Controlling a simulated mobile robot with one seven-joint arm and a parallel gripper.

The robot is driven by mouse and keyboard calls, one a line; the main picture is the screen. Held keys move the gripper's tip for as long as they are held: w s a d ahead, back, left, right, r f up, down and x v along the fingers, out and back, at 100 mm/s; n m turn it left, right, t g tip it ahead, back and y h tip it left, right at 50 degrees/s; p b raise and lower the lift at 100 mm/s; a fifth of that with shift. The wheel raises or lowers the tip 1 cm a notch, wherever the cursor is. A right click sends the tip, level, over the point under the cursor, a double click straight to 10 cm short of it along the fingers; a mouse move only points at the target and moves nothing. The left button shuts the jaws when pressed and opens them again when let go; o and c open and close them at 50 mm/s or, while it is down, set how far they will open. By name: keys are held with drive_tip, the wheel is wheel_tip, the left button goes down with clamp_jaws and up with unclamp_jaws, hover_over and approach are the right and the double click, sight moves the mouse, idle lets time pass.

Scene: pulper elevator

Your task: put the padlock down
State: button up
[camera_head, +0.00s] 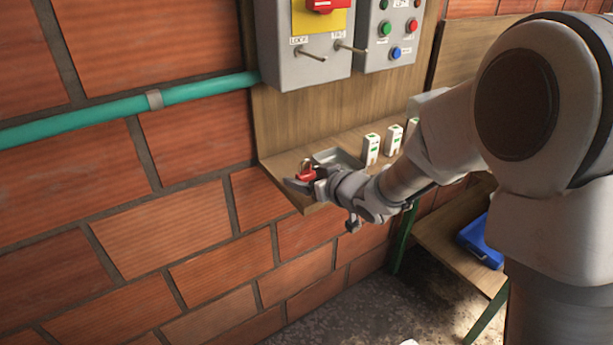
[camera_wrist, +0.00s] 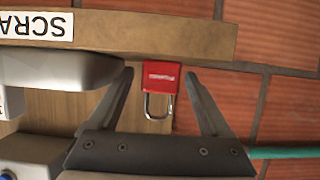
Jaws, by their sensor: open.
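The red padlock (camera_head: 306,174) with its metal shackle is at the left end of the wooden shelf (camera_head: 280,162). In the wrist view the padlock (camera_wrist: 161,75) shows its red body and U-shaped shackle. My gripper (camera_head: 303,184) is at the shelf's left end, around the padlock. In the wrist view my gripper (camera_wrist: 159,74) has its two fingers spread, one on each side of the padlock, with a visible gap on both sides. The padlock overlaps the shelf edge in that view; I cannot tell exactly how it rests.
A grey tray (camera_head: 335,155) sits on the shelf just right of the padlock, with white labelled blocks (camera_head: 371,149) beyond. Grey control boxes (camera_head: 303,68) hang above. A brick wall lies behind. A blue case (camera_head: 482,243) is on a lower bench.

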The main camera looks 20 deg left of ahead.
drive_tip(key=p+v, duration=0.2)
drive_tip(key=v, duration=1)
drive_tip(key=s+d+r+m+t+h, duration=0.1)
drive_tip(key=d+r+m+h, duration=0.3)
drive_tip(key=d, duration=0.6)
drive_tip(key=s+d+r+m+t+h, duration=0.1)
drive_tip(key=d+r+m+h, duration=0.15)
drive_tip(key=d+h, duration=0.45)
drive_tip(key=s+d+m+g, duration=0.1)
drive_tip(key=s+d+g, duration=0.1)
drive_tip(key=s, duration=0.6)
drive_tip(key=s+d+m+g, duration=0.2)
drive_tip(key=s+d+g, duration=0.1)
drive_tip(key=s, duration=0.6)
drive_tip(key=shift+s+d+y, duration=0.35)
drive_tip(key=shift+d+y, duration=0.05)
drive_tip(key=shift+d, duration=0.1)
wheel_tip(320, 180, up, 5)
drive_tip(key=p, duration=0.5)
drive_tip(key=shift+r, duration=0.15)
